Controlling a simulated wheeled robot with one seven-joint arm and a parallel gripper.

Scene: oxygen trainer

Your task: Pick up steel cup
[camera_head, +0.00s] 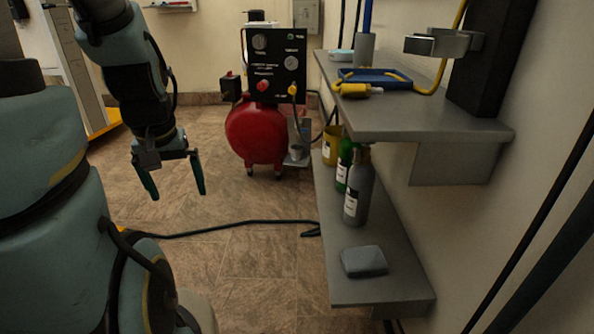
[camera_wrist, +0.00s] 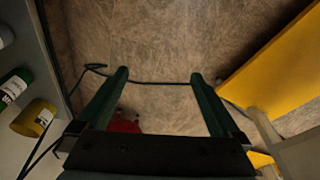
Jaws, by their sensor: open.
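A grey metal cup-like cylinder (camera_head: 365,49) stands upright near the back of the upper shelf, with a blue rod rising from it. My gripper (camera_head: 177,193) hangs open and empty over the floor, left of the shelves and apart from both. In the wrist view my gripper (camera_wrist: 159,75) has its fingers spread above bare floor, and no steel cup is clear there.
The lower shelf (camera_head: 375,292) holds grey (camera_head: 358,190) and green (camera_head: 345,163) bottles, a yellow container (camera_head: 331,147) and a grey block (camera_head: 363,261). A red compressor (camera_head: 256,132) stands behind; a cable (camera_head: 230,224) crosses the floor.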

